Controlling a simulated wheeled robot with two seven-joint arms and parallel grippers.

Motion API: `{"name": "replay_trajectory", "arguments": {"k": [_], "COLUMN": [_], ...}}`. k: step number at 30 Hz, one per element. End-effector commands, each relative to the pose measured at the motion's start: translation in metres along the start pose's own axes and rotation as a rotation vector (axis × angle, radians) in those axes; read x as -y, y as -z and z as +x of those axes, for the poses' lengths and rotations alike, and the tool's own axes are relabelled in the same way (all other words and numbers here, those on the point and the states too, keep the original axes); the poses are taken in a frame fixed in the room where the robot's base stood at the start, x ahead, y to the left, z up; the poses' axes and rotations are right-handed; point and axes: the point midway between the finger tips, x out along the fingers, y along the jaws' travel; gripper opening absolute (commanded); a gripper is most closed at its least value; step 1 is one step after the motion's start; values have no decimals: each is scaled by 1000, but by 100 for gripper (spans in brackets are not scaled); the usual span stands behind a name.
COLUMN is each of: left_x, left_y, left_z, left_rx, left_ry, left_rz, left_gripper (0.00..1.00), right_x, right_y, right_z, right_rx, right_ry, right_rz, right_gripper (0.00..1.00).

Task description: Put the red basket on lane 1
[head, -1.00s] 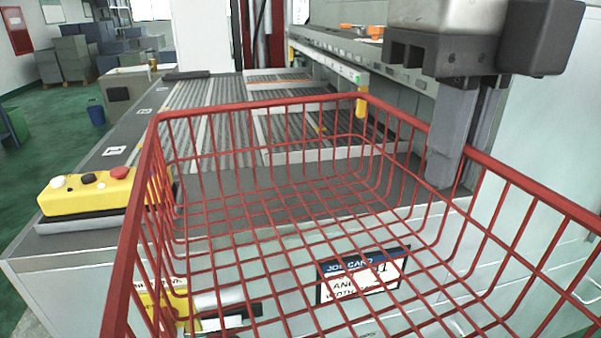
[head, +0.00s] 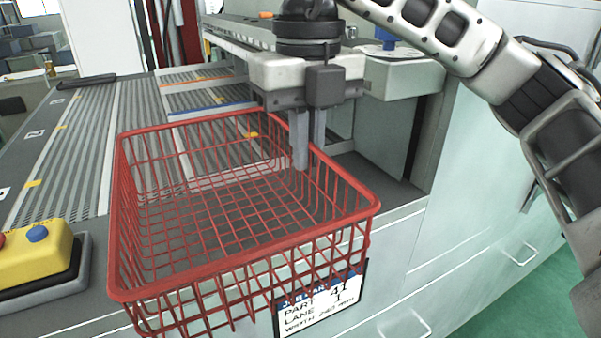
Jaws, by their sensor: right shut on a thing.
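The red wire basket (head: 240,262) is empty and roughly level at the centre of the head view. It is over the front edge of the grey worktop; whether it touches the worktop I cannot tell. My right gripper (head: 303,150) comes down from above and is shut on the basket's right rim. Ribbed grey lanes (head: 75,160) run away behind and to the left of the basket, with small number labels along the left border. A job card (head: 320,305) on the cabinet front shows partly through the wires and reads lane 1. My left gripper is not in view.
A yellow button box (head: 35,252) stands at the left front of the worktop. A grey rail (head: 225,38) runs along the back right of the lanes. A dark bar (head: 85,82) lies at the far left end. Cabinet drawers with handles (head: 520,255) are at the right.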

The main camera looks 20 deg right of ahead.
Motion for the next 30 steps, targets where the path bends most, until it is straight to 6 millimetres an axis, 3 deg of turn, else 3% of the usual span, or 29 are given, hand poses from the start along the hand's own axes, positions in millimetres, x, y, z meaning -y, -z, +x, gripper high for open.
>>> {"name": "replay_trajectory", "arguments": {"k": [10, 16, 28, 30], "left_x": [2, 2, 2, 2], "left_y": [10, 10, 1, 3], "left_z": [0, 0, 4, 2], "left_rx": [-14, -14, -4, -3], "left_ry": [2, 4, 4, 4], "left_rz": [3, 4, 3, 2], "left_gripper": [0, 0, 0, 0], "right_x": [4, 4, 4, 4], "right_y": [-19, -19, -20, -19], "right_z": [22, 51, 58, 57], "right_rx": [1, 1, 4, 2], "right_ry": [-2, -2, -3, -1], "right_rz": [1, 0, 1, 1], "right_gripper": [0, 0, 0, 22]}}
